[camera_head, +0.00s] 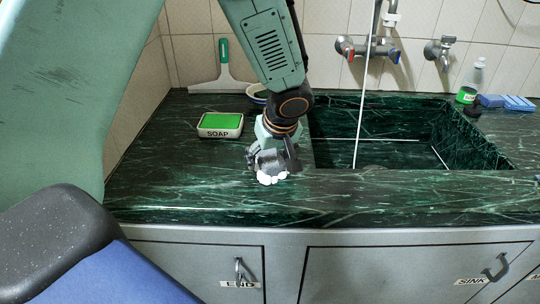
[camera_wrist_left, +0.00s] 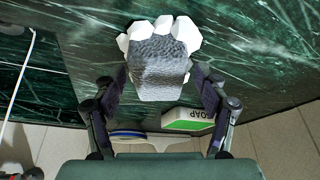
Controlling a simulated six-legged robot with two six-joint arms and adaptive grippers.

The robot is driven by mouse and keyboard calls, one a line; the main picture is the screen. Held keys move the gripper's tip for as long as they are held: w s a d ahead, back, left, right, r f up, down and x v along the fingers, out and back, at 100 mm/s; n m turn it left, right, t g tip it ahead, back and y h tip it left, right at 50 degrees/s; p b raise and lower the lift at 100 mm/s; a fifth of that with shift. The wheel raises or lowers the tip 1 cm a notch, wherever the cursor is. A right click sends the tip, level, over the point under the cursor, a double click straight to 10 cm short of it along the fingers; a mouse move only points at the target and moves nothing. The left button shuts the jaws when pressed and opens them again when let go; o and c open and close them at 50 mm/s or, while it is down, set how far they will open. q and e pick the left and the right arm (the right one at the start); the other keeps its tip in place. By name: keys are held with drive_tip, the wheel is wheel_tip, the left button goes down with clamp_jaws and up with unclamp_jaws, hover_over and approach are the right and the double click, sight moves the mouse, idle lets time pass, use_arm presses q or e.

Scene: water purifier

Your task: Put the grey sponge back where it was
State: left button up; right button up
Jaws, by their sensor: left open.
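The grey sponge (camera_wrist_left: 160,65) is a rough grey block with white lumps (camera_wrist_left: 165,28) at its far end in the left wrist view. In the head view the grey sponge (camera_head: 267,161) and the white lumps (camera_head: 271,179) show low at my left gripper (camera_head: 273,158), near the counter's front. My left gripper (camera_wrist_left: 160,78) is open, with one finger on each side of the sponge. Whether the fingers touch it, and whether it rests on the counter, I cannot tell. My right gripper is not in view.
A green soap block in a dish (camera_head: 220,125) stands left of my gripper. A bowl (camera_head: 257,93) is partly hidden behind my arm. A squeegee (camera_head: 223,70) leans at the wall. The sink (camera_head: 375,125) lies right. A bottle (camera_head: 470,82) and blue sponges (camera_head: 515,102) stand far right.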

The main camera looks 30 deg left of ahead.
use_arm(q)
drive_tip(key=p+v, duration=0.4)
drive_tip(key=v, duration=0.8)
